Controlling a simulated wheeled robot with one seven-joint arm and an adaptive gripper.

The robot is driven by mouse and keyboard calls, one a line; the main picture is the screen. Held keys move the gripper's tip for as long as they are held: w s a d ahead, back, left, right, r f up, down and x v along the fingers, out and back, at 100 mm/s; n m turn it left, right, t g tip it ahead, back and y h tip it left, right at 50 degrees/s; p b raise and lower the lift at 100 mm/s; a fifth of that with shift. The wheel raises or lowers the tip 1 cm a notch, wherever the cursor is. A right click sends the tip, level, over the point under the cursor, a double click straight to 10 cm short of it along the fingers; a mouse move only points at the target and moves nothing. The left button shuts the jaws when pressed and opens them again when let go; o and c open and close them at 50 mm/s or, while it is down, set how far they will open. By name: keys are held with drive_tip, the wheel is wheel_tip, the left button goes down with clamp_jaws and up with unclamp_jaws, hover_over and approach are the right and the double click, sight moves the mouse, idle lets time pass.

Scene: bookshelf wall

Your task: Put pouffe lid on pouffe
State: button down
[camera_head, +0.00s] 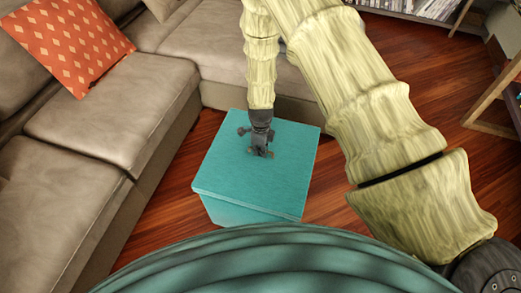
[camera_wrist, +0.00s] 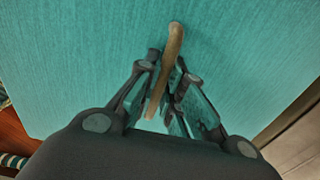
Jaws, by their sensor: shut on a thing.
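The teal square pouffe lid (camera_head: 225,165) is over the teal pouffe (camera_head: 232,213) in the head view. The lid's front edge looks slightly turned and overhanging against the body below, and I cannot tell whether it is fully seated. My gripper (camera_head: 260,150) points down at the middle of the lid. In the wrist view the lid (camera_wrist: 90,50) fills most of the picture, and a tan strap handle (camera_wrist: 173,48) stands between the fingers of my gripper (camera_wrist: 170,78), which is shut on it. Most of the pouffe body is hidden under the lid.
A beige corner sofa (camera_head: 110,125) with an orange cushion (camera_head: 70,45) stands left of and behind the pouffe. Wooden floor (camera_head: 330,185) is open to the right. A wooden shelf frame (camera_head: 490,100) is at the right edge, and a bookshelf (camera_head: 425,10) is at the back.

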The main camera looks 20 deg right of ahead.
drive_tip(key=shift+f+b, duration=0.35)
drive_tip(key=shift+f, duration=0.55)
idle(0.3)
drive_tip(key=c, duration=1.5)
unclamp_jaws()
drive_tip(key=shift+o, duration=0.2)
wheel_tip(320, 180, up, 12)
